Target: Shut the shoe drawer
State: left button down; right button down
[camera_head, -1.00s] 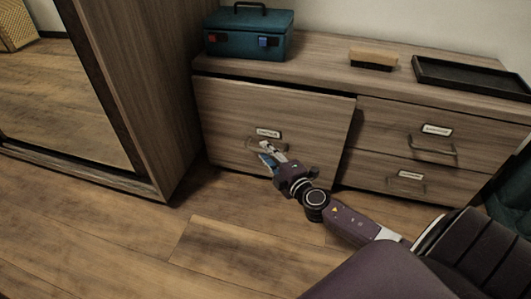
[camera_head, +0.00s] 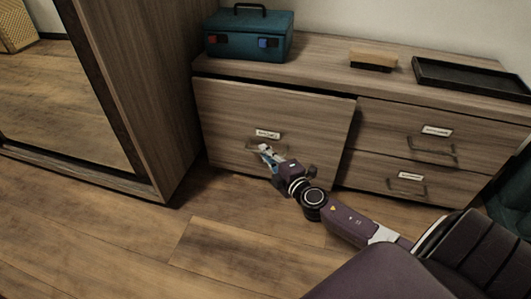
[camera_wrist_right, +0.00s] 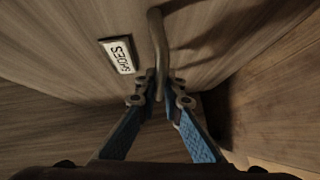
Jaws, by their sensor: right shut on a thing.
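The shoe drawer (camera_head: 225,110) is the large wooden front at the left of the low dresser. It stands out a little, with a dark gap along its top and right edge. Its label (camera_wrist_right: 119,56) reads SHOES in the wrist view. Its bar handle (camera_wrist_right: 158,45) runs down between my right gripper's fingers in that view. My right gripper (camera_head: 264,151) is shut on this handle, below the label. The blue finger pads show in the wrist view (camera_wrist_right: 163,100). The lower end of the handle is partly hidden by the fingers. My left gripper is out of view.
A teal toolbox (camera_head: 249,35), a brush (camera_head: 373,59) and a black tray (camera_head: 470,76) sit on the dresser top. Two smaller drawers are at the right. A mirrored wardrobe (camera_head: 135,90) stands at the left. The wooden floor in front is clear.

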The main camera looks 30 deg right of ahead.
aim_at(268, 143)
jog(key=shift+d, duration=0.1)
jog(key=w+d, duration=0.1)
jog(key=w+d+b, duration=0.1)
jog(key=shift+w+d+f, duration=0.15)
jog(key=shift+w+d, duration=0.05)
jog(key=shift+d, duration=0.15)
jog(key=shift+w+d+r, duration=0.1)
jog(key=shift+d+r, duration=0.1)
jog(key=shift+d, duration=0.1)
jog(key=c, duration=2.1)
grip_release()
jog(key=shift+w+a, duration=0.1)
jog(key=shift+f, duration=0.1)
jog(key=shift+s, duration=0.5)
jog(key=s, duration=0.3)
jog(key=s+r, duration=0.1)
jog(key=s, duration=0.7)
jog(key=shift+a+r, duration=0.35)
jog(key=shift+a, duration=0.05)
jog(key=shift+w, duration=0.1)
